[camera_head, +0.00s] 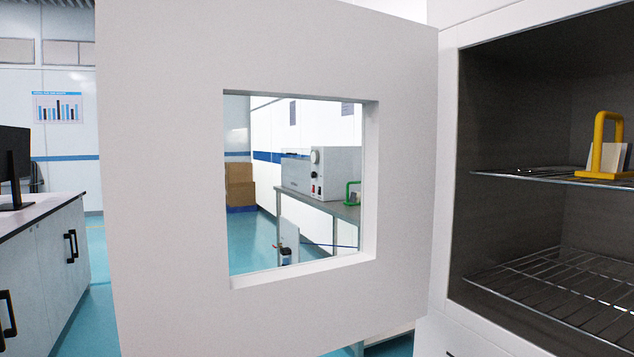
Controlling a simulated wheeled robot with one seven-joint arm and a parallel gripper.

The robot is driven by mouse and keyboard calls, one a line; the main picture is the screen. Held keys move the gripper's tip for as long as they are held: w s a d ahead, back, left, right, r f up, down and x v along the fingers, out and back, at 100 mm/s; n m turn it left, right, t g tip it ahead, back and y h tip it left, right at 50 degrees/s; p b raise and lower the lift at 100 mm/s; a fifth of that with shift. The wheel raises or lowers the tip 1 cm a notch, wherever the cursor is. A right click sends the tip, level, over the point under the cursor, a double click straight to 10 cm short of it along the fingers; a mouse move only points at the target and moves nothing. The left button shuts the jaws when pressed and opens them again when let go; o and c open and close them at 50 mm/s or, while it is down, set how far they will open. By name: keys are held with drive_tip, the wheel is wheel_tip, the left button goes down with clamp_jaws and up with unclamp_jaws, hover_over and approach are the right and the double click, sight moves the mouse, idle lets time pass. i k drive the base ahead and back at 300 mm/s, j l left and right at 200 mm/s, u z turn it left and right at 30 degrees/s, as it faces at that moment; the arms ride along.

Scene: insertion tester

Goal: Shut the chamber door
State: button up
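The chamber door (165,190) is a large pale panel with a square window opening. It stands wide open, swung out to the left from the chamber's front frame (449,180). The chamber interior (520,110) is dark grey and open to view at the right. It has an upper wire shelf (560,176) and a lower wire shelf (560,290). A yellow-handled item (598,150) with pale plates stands on the upper shelf. No handle shows on the visible face of the door. My gripper is not in view.
Through the window I see a bench (340,209) with a grey instrument (325,172) and a green-handled item (352,192). Brown boxes (239,185) stand behind. A counter (50,240) with a monitor (15,165) stands at the left. Teal floor (98,260) shows between counter and door.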

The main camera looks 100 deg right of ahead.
sight(164, 69)
drive_tip(key=i+l+z, duration=0.15)
drive_tip(key=z, duration=0.25)
drive_tip(key=i+z, duration=0.55)
drive_tip(key=z, duration=0.25)
drive_tip(key=i+z, duration=0.25)
drive_tip(key=z, duration=0.15)
drive_tip(key=i+j+z, duration=0.1)
drive_tip(key=i+z, duration=0.35)
drive_tip(key=i, duration=0.45)
drive_tip(key=z, duration=0.4)
drive_tip(key=i+z, duration=0.1)
drive_tip(key=z, duration=0.35)
drive_tip(key=j+z, duration=0.1)
drive_tip(key=z, duration=0.3)
drive_tip(key=i+z, duration=0.1)
drive_tip(key=z, duration=0.35)
drive_tip(key=j+z, duration=0.15)
drive_tip(key=z, duration=0.25)
